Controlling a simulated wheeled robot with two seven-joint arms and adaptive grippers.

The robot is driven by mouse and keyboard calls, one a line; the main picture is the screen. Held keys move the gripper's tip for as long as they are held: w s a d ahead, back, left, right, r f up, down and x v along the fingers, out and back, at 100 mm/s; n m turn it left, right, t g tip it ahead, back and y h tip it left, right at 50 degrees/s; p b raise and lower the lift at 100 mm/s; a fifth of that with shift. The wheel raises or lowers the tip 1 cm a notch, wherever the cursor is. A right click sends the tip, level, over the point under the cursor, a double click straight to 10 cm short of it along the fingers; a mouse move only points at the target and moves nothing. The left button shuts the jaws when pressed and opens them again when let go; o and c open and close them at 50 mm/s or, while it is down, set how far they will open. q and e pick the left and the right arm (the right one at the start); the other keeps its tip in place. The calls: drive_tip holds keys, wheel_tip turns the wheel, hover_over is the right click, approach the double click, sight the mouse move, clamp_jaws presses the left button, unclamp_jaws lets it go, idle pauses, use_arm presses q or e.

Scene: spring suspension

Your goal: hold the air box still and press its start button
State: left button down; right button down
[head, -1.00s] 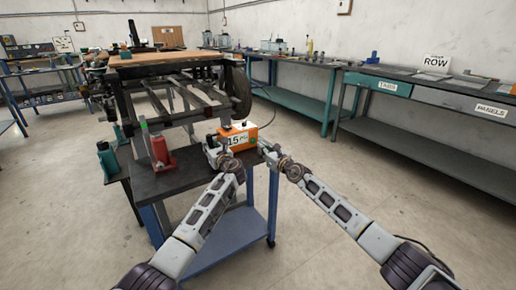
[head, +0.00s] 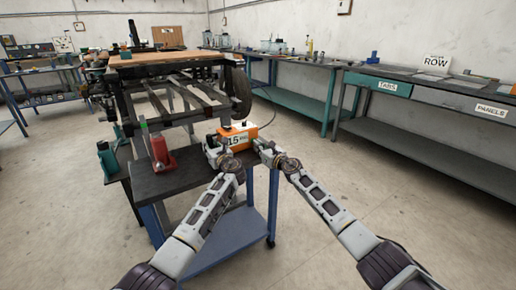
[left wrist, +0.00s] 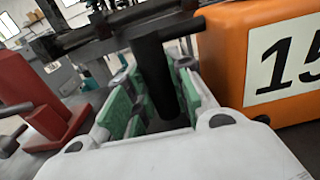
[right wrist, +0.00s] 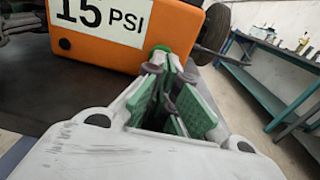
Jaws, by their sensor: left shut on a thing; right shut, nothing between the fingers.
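The orange air box (head: 241,136) with a white "15 PSI" label stands on the small dark-topped cart. It also shows in the left wrist view (left wrist: 235,50) and the right wrist view (right wrist: 100,55). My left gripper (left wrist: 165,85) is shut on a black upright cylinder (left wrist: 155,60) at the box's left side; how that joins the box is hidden. My right gripper (right wrist: 168,58) is shut and empty, its tips at the box's lower right corner; I cannot tell whether they touch it. A small dark round spot (right wrist: 64,44) lies below the label.
A red jack (head: 160,152) stands on the cart top (head: 170,182), left of my left gripper. A teal bottle (head: 107,158) is further left. A wheeled vehicle frame (head: 180,90) stands behind the box. Open floor lies right of the cart, before the benches (head: 440,90).

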drive_tip(key=shift+w+a, duration=0.1)
drive_tip(key=shift+w, duration=0.1)
idle(0.5)
drive_tip(key=shift+x, duration=0.85)
drive_tip(key=shift+w+a, duration=0.25)
drive_tip(key=shift+a, duration=0.05)
drive_tip(key=shift+d, duration=0.15)
idle(0.8)
drive_tip(key=shift+s+d, duration=0.35)
drive_tip(key=shift+v, duration=1.15)
drive_tip(key=shift+s+d+f, duration=0.1)
drive_tip(key=shift+s+d, duration=0.05)
drive_tip(key=shift+s, duration=0.25)
drive_tip(key=shift+r, duration=0.3)
drive_tip(key=shift+s, duration=0.1)
